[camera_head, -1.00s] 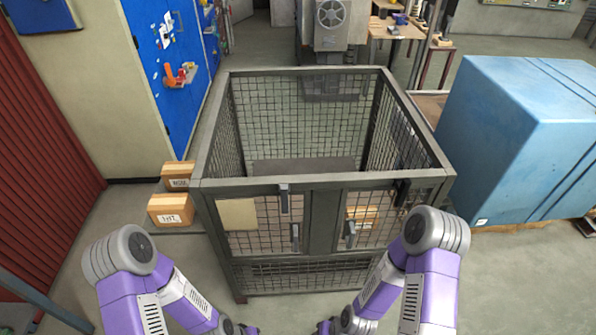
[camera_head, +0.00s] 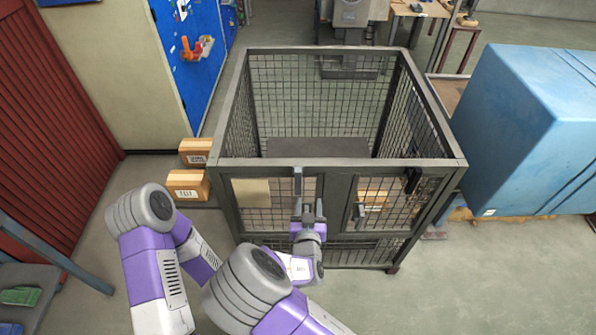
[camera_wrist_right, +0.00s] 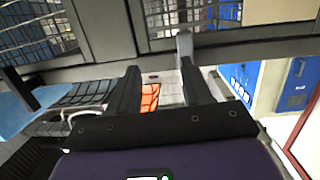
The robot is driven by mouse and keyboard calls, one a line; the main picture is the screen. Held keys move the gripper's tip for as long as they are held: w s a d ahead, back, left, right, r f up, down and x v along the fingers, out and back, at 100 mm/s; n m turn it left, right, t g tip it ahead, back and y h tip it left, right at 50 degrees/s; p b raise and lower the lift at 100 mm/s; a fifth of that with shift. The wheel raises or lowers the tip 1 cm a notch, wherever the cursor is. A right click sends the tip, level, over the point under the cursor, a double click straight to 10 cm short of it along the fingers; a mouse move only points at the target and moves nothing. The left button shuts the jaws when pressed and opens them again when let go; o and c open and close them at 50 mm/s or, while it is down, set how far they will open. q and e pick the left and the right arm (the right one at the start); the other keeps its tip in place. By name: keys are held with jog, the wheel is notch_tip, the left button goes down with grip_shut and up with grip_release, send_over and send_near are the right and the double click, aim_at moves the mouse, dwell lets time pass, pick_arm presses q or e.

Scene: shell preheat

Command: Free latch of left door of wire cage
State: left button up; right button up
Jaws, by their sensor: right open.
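The wire cage (camera_head: 340,163) has two front doors.
The right door has its own latch (camera_head: 412,180) and handle (camera_head: 361,213). A blue cabinet (camera_head: 520,130) stands close to the cage's right side. Two cardboard boxes (camera_head: 187,186) lie on the floor to its left. The floor at front right is clear.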

aim_at(298, 178)
jog(key=a+r+t+y, duration=0.1)
jog(key=a+r+t, duration=0.15)
jog(key=r, duration=0.25)
jog(key=shift+g, duration=0.25)
jog(key=w, duration=0.7)
jog(key=shift+w+a+r, duration=0.15)
jog(key=shift+w+a, duration=0.15)
jog(key=shift+w, duration=0.1)
grip_shut()
